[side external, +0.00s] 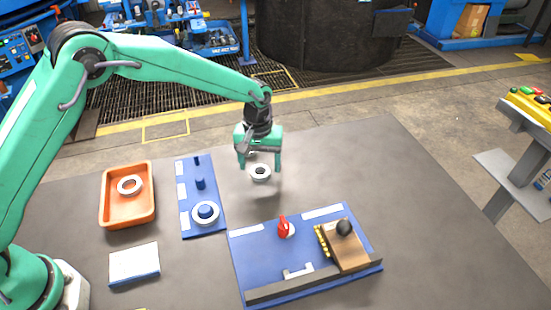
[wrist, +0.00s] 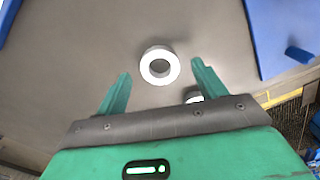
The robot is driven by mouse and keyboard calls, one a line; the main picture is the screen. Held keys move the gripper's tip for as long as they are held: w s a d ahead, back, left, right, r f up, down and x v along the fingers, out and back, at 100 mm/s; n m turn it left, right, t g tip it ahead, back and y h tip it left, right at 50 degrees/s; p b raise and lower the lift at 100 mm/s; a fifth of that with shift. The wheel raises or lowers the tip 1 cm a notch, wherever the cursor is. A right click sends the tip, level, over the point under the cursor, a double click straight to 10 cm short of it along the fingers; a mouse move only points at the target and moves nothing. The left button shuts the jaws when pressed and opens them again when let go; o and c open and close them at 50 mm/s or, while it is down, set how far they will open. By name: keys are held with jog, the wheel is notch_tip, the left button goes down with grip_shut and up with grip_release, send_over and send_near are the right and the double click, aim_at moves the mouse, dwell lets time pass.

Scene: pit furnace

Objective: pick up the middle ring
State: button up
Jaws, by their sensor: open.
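A pale ring (side external: 260,172) with a dark hole shows just below my gripper (side external: 259,167) over the grey table. In the wrist view the ring (wrist: 159,66) lies between the fingertips of my open gripper (wrist: 161,68), with a gap on each side. Part of another pale round thing (wrist: 194,94) shows near the gripper's crossbar, which hides the rest. A second ring (side external: 130,185) lies in the orange tray (side external: 127,219). A third ring (side external: 205,213) sits around a peg on the blue peg board (side external: 187,222). I cannot tell by size which ring is the middle one.
A blue board (side external: 250,258) with a red knob (side external: 285,228) and a wooden block with a black ball (side external: 344,227) stands in front of my gripper. A white-topped pad (side external: 134,263) lies front left. The table's right side is clear.

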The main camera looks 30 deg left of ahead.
jog(key=shift+f, duration=0.8)
jog(key=c, duration=1.1)
jog(key=shift+c, duration=0.2)
jog(key=shift+r, duration=0.15)
jog(key=shift+r, duration=0.6)
jog(key=r, duration=0.3)
jog(key=shift+s+d+r, duration=0.1)
jog(key=shift+s+d, duration=0.15)
jog(key=shift+d, duration=0.05)
jog(key=s+d+r, duration=0.6)
jog(key=s, duration=0.2)
jog(key=shift+s+d+r, duration=0.15)
jog(key=shift+s+d, duration=0.1)
jog(key=shift+d, duration=0.15)
jog(key=shift+a, duration=0.15)
